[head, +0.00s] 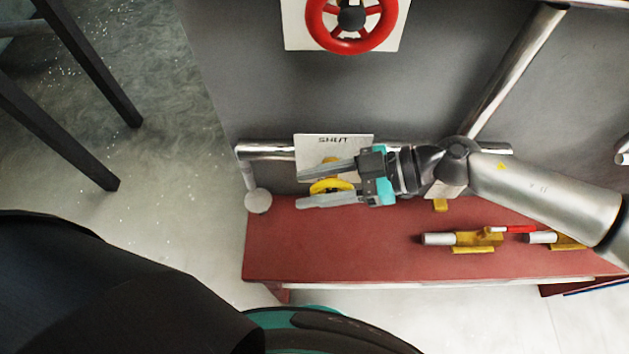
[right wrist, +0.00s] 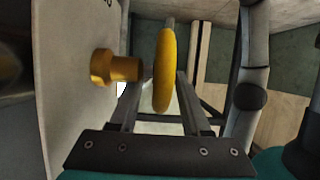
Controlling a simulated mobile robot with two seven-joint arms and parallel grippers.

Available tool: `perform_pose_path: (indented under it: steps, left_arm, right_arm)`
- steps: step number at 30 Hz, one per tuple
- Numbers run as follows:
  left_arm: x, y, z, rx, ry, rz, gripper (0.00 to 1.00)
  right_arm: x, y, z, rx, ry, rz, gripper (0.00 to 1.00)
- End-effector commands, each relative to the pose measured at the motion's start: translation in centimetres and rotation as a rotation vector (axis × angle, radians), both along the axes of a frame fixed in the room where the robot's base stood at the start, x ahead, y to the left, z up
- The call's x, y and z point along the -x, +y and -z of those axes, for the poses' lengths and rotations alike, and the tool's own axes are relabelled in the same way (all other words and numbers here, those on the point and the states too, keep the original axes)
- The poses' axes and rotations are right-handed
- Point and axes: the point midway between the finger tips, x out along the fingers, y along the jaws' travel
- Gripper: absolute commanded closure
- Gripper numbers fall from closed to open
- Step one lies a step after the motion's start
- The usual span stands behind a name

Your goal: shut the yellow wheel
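The yellow wheel (head: 332,186) is mounted low on the grey panel, in front of a white plate (head: 347,143) marked SHUT. It is partly hidden by my right gripper (head: 300,190). The gripper comes in from the right, its two fingers apart, with yellow showing between them. In the right wrist view the wheel's yellow rim (right wrist: 165,72) stands edge-on between the open fingers, with a gap visible on each side. A yellow stub (right wrist: 116,68) sticks out from the plate beside it. My left gripper is not in view.
A red wheel (head: 351,18) on a white plate is higher on the panel. A metal pipe (head: 265,152) runs behind the yellow wheel. Below is a red bench (head: 330,250), with yellow-and-white tools (head: 465,239) on its right. Dark legs (head: 95,70) stand at the left; the floor between is clear.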

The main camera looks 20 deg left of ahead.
Motion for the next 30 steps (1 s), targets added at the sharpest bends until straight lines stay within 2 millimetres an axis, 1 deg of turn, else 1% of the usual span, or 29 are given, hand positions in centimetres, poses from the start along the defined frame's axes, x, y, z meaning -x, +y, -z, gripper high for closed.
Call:
perform_pose_path:
  steps: [1, 2, 12, 24, 30]
  left_arm:
    - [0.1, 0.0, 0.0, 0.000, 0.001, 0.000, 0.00]
    - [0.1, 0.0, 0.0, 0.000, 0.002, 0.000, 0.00]
    - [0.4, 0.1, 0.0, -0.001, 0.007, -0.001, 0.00]
    - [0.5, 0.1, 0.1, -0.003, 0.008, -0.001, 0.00]
    - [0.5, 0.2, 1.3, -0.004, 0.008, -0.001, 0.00]
  right_arm:
    - [0.0, 0.0, 0.0, 0.000, 0.000, 0.000, 0.58]
    - [0.0, 0.0, 0.0, 0.000, 0.000, 0.000, 0.61]
    - [0.0, 0.0, 0.0, 0.000, 0.000, 0.000, 1.00]
    - [0.0, -0.1, 0.0, -0.002, 0.002, -0.001, 1.00]
    - [0.0, -0.2, 0.2, -0.072, 0.028, 0.001, 1.00]
